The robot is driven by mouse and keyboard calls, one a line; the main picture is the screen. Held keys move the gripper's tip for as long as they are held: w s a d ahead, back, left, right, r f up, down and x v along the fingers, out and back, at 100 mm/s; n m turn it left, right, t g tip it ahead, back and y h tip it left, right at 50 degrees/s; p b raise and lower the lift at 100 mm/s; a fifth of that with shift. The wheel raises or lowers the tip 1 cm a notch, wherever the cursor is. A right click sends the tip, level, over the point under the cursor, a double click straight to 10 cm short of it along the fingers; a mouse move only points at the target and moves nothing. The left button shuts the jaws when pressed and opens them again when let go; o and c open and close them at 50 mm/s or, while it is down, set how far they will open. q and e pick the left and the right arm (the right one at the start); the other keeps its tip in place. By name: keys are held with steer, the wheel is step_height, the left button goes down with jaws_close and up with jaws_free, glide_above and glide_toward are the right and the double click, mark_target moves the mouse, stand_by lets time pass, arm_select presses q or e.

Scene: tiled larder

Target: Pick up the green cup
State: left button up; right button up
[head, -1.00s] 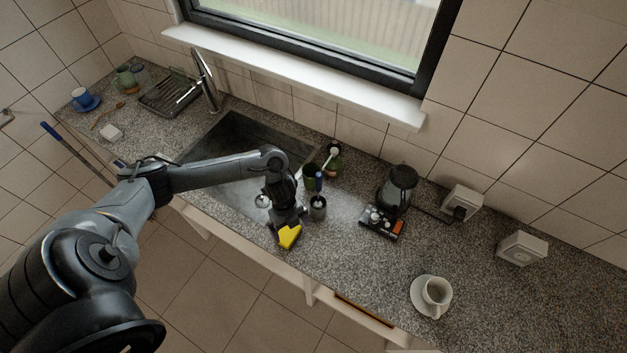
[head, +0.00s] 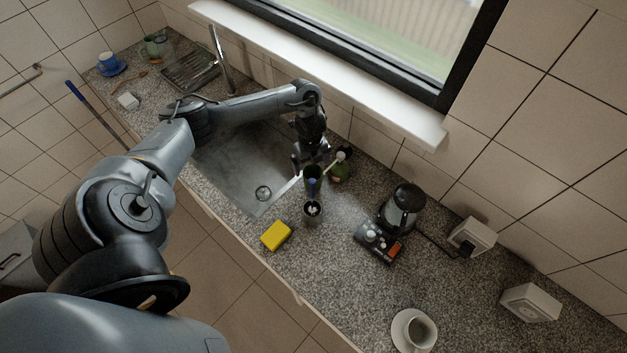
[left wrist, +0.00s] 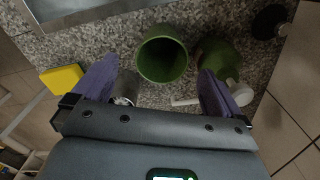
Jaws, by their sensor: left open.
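My left gripper (head: 311,162) is open and empty, close by the cup. In the left wrist view its purple fingers stand to either side of the cup in the picture; I cannot tell whether they are level with it. My right gripper is not in view.
A green bottle with a white pump (head: 341,168) stands close right of the cup. A grey holder (head: 313,211) and a yellow sponge (head: 276,235) are nearer the front. The sink (head: 235,160) is left, a coffee maker (head: 400,210) right. Another green mug (head: 157,46) stands far left.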

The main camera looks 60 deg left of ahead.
mark_target(313, 172)
arm_select(q)
steer(key=shift+w+d+f+p, duration=0.15)
steer(key=shift+f+p, duration=0.1)
steer(key=shift+f, duration=1.15)
steer(key=shift+w+d+f+p, duration=0.1)
steer(key=shift+f+p, duration=0.1)
steer(key=shift+f, duration=1.2)
steer(key=c, duration=1)
steer(key=shift+r, duration=0.2)
